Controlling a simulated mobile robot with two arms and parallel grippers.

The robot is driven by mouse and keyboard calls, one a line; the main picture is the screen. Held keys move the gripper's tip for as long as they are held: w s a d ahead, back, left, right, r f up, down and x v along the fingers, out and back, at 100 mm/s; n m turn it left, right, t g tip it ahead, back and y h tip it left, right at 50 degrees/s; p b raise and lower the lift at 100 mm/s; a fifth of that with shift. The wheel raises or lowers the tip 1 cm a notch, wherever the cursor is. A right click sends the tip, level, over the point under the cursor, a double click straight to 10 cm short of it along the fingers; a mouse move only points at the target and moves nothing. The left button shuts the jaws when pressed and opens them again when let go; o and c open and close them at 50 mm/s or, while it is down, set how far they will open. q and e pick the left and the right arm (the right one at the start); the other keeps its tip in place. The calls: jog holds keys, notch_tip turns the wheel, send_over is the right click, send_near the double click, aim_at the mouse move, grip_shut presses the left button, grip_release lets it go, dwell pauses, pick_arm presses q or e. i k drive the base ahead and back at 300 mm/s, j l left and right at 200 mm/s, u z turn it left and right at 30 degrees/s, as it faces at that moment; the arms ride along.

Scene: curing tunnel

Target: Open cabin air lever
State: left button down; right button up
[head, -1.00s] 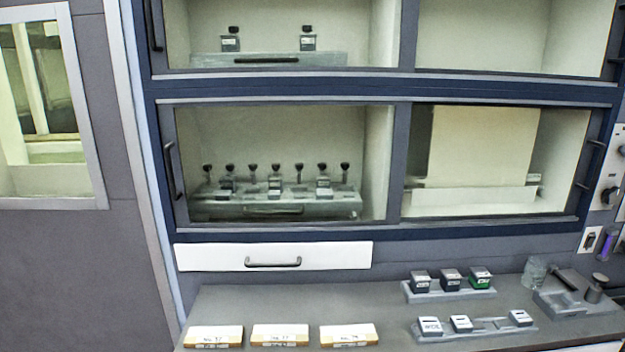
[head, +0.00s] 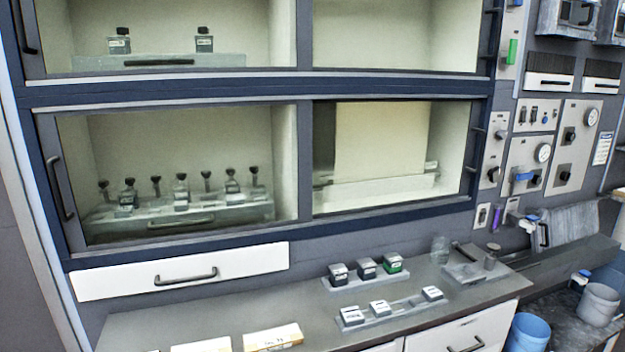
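Control panels stand at the right of the head view. A green handle (head: 512,51) is on a narrow plate higher up, and a purple handle (head: 496,217) is on a small plate lower down. The labels are too small to read, so I cannot tell which one is the cabin air lever. Neither of my grippers is in view.
A glass-fronted cabinet (head: 300,88) holds bottles and stoppered vessels. Below it, a grey counter (head: 290,305) bears small blocks on trays (head: 378,312) and a glass beaker (head: 439,250). Blue (head: 527,332) and grey (head: 598,303) buckets stand at the lower right.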

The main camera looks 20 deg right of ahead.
aim_at(520, 177)
jog(key=l+z, duration=0.45)
jog(key=i+l+z, duration=0.15)
jog(key=l+z, duration=0.35)
jog(key=i+l+z, duration=0.2)
jog(key=z, duration=0.25)
jog(key=i+l, duration=0.2)
jog(key=i+u, duration=0.05)
